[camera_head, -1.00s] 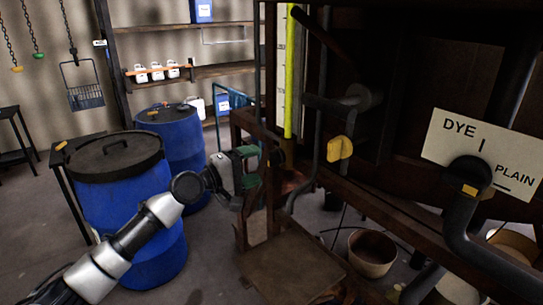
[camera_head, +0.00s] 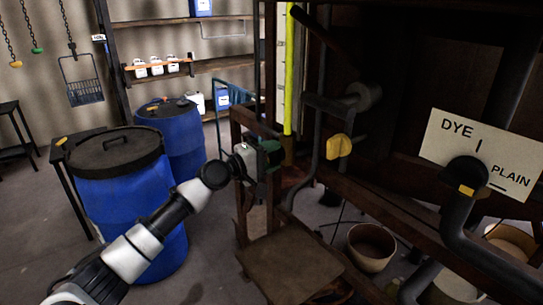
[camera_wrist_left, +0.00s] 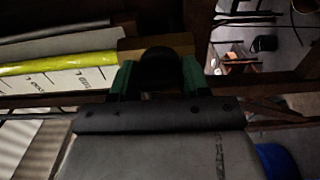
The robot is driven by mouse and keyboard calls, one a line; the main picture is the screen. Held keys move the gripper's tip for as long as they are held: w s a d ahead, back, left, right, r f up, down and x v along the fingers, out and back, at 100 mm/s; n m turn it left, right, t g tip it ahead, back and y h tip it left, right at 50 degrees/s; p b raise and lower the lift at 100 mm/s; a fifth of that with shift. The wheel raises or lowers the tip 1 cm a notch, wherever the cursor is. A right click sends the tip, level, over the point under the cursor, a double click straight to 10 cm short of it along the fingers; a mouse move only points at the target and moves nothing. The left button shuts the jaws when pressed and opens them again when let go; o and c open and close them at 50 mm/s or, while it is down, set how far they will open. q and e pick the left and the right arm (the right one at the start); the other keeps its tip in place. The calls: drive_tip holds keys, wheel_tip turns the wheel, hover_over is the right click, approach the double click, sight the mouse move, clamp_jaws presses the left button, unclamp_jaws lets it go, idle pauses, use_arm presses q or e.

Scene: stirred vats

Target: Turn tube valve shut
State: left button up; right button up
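The lime-yellow tube (camera_head: 288,75) stands upright along a white scale; it also crosses the left of the left wrist view (camera_wrist_left: 60,64). My left gripper (camera_head: 274,152) is by the tube's lower end, beside the wooden frame. In the left wrist view, its green fingers (camera_wrist_left: 160,82) stand apart on either side of a dark round knob (camera_wrist_left: 160,66), with a brownish-yellow block (camera_wrist_left: 155,45) beyond it. The knob nearly fills the gap; I cannot tell whether the fingers press on it. In the head view the gripper hides this spot. My right gripper is not in view.
A yellow handle (camera_head: 338,146) sits on a pipe right of the tube. A DYE/PLAIN sign (camera_head: 481,150) is behind a dark pipe at right. Blue drums (camera_head: 120,190) stand at left. A bowl (camera_head: 371,246) is on the floor. A wooden step (camera_head: 290,265) is below my gripper.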

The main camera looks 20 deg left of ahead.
use_arm(q)
drive_tip(key=shift+c, duration=0.7)
drive_tip(key=shift+f+m+b, duration=0.25)
drive_tip(key=shift+m+b, duration=0.65)
drive_tip(key=shift+b, duration=0.35)
drive_tip(key=m+b, duration=0.5)
drive_tip(key=shift+b, duration=0.3)
drive_tip(key=shift+m+b, duration=0.8)
drive_tip(key=shift+m, duration=0.3)
drive_tip(key=m+b, duration=0.3)
drive_tip(key=m, duration=0.1)
drive_tip(key=shift+r+m+b, duration=0.1)
drive_tip(key=shift+m+b, duration=0.95)
drive_tip(key=shift+m, duration=1.35)
